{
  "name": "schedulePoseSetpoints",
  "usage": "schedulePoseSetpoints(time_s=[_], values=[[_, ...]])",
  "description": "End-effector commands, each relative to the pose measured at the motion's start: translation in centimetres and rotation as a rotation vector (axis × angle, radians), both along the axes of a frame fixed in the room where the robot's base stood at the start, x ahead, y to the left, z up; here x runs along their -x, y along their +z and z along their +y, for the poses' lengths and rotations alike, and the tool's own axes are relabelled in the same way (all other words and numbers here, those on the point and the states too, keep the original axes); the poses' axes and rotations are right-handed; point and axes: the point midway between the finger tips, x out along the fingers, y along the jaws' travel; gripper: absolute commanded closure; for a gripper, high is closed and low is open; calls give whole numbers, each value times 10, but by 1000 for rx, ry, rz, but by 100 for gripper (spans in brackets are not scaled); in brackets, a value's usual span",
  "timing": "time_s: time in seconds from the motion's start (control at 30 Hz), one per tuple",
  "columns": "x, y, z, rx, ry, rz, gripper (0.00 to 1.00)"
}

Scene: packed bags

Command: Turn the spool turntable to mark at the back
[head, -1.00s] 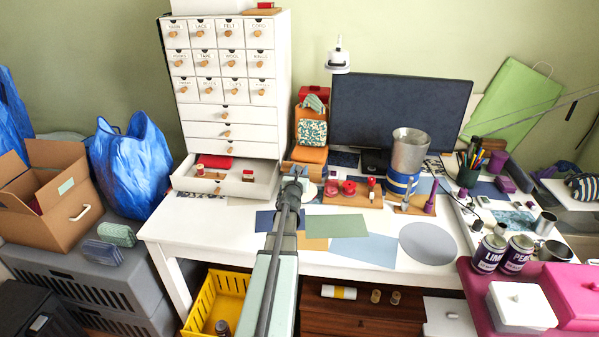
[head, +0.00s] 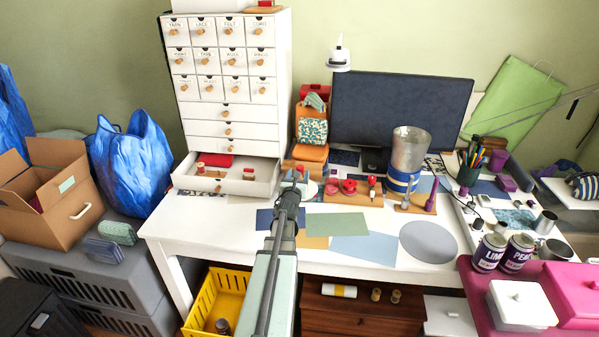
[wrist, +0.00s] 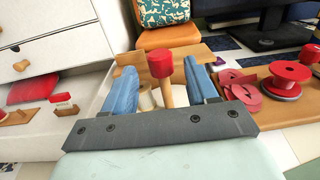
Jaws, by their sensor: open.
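The spool turntable (head: 309,191) shows in the head view as a pale round disc at the desk's back, partly hidden by my arm. In the wrist view a wooden peg (wrist: 166,95) with a red top (wrist: 160,62) stands upright between my blue fingers. A pale round part (wrist: 146,100) shows behind it, mostly hidden. My gripper (wrist: 161,72) is open, one finger on each side of the peg with gaps visible. In the head view my gripper (head: 293,189) is at the turntable. I cannot make out the mark.
An open drawer (head: 262,186) is close on the left, with red items inside. A wooden board (wrist: 262,112) with red spools lies close on the right. An orange stand with a patterned pouch (head: 311,131) is behind. Flat coloured sheets (head: 350,225) lie in front.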

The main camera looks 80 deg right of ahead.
Motion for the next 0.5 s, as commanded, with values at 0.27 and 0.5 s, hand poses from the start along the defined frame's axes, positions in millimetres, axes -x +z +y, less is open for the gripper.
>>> schedulePoseSetpoints(time_s=[0.27,0.5], values=[[-1,2,61,0,0,0,42],[-1,1,90,0,0,0,42]])
